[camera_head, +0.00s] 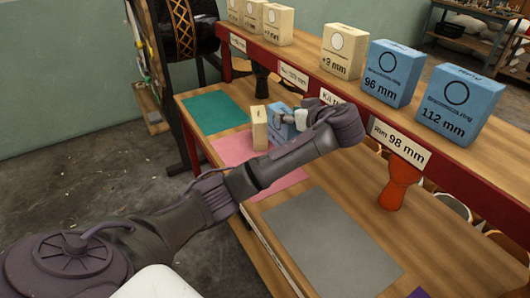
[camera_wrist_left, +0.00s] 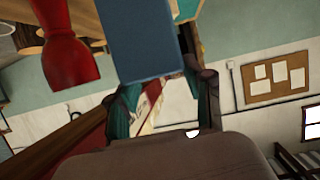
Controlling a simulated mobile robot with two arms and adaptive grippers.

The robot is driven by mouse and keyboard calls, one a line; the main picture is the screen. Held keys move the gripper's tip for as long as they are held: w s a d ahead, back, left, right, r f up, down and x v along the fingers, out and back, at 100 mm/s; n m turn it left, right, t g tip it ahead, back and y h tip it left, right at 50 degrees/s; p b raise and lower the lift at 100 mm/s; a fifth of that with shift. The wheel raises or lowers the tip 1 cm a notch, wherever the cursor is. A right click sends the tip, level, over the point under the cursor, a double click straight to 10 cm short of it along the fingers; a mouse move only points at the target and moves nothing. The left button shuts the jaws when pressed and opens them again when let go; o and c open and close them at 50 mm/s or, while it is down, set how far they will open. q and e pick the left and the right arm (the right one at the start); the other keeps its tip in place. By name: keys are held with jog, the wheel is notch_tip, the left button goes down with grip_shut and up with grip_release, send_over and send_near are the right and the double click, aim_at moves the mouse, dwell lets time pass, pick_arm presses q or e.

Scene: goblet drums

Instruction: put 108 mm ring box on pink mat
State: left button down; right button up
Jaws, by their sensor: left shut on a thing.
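A blue box (camera_head: 279,123) is in the jaws of my left gripper (camera_head: 291,119), over or at the far right part of the pink mat (camera_head: 232,150). Its label cannot be read, and the gripper hides part of it. I cannot tell whether its bottom touches the mat. In the left wrist view the blue box (camera_wrist_left: 138,40) extends away from between the fingers (camera_wrist_left: 165,95). My right gripper is not in view.
A cream box (camera_head: 260,130) stands close left of the blue one. A teal mat (camera_head: 215,112) and a grey mat (camera_head: 330,240) lie bare. The red-edged shelf holds the blue 96 mm (camera_head: 382,82) and 112 mm (camera_head: 447,112) boxes. An orange-red goblet drum (camera_head: 402,182) stands below.

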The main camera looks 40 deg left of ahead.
aim_at(279, 134)
pick_arm(q)
notch_tip(279, 134, down, 3)
jog(key=shift+f, duration=2.7)
jog(key=shift+c, duration=2.2)
grip_release()
jog(key=shift+s+d+f, duration=0.1)
